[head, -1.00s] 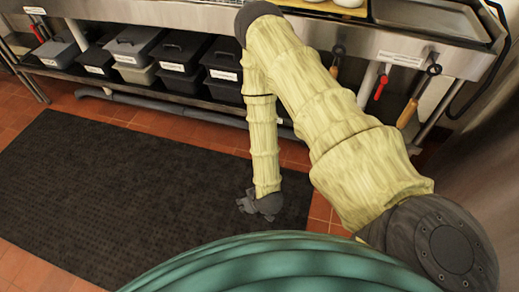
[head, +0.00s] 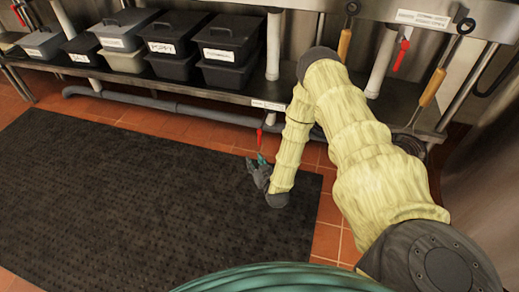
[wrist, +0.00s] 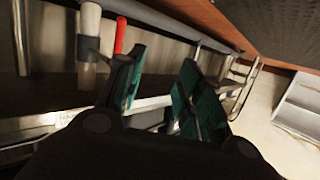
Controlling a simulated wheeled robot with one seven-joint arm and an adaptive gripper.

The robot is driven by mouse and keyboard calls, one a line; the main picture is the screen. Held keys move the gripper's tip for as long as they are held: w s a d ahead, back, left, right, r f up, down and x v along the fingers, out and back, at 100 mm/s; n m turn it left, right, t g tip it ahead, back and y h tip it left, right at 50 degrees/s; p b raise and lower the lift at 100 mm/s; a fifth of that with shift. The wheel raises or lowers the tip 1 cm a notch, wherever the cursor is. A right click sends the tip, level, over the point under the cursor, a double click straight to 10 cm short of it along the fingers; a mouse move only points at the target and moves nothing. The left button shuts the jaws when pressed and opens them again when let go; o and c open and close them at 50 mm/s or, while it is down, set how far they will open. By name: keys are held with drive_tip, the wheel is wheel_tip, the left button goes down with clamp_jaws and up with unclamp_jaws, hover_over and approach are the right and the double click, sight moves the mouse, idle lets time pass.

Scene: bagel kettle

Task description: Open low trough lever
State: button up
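A small red lever (head: 260,139) hangs below the front edge of the lower shelf, under a white label (head: 268,105). My gripper (head: 259,168) is just below it in the head view, low over the mat's far right part. In the wrist view a red handle (wrist: 120,36) stands beside a pale pipe, just beyond the left finger, which hides its lower end. My gripper (wrist: 163,85) is open there, with green pads apart and nothing visible between them. I cannot tell whether a finger touches the handle.
Another red lever (head: 402,54) hangs higher at the right, near long wooden-handled tools (head: 433,87). Lidded bins (head: 228,50) stand on the lower shelf (head: 150,85). A grey pipe (head: 160,103) runs beneath it. The black mat (head: 110,190) covers clear floor to the left.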

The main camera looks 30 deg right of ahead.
drive_tip(key=t+h+b, duration=0.2)
drive_tip(key=b, duration=0.2)
approach(260, 141)
drive_tip(key=a, duration=0.1)
drive_tip(key=shift+m, duration=0.3)
drive_tip(key=b+x, duration=0.1)
drive_tip(key=x, duration=0.2)
drive_tip(key=b+x, duration=0.2)
drive_tip(key=x, duration=0.1)
drive_tip(key=d+b+x, duration=0.1)
drive_tip(key=b+x, duration=0.1)
drive_tip(key=x, duration=0.2)
drive_tip(key=shift+w+d+r, duration=0.1)
drive_tip(key=shift+w+r, duration=0.05)
drive_tip(key=shift+w, duration=0.2)
clamp_jaws()
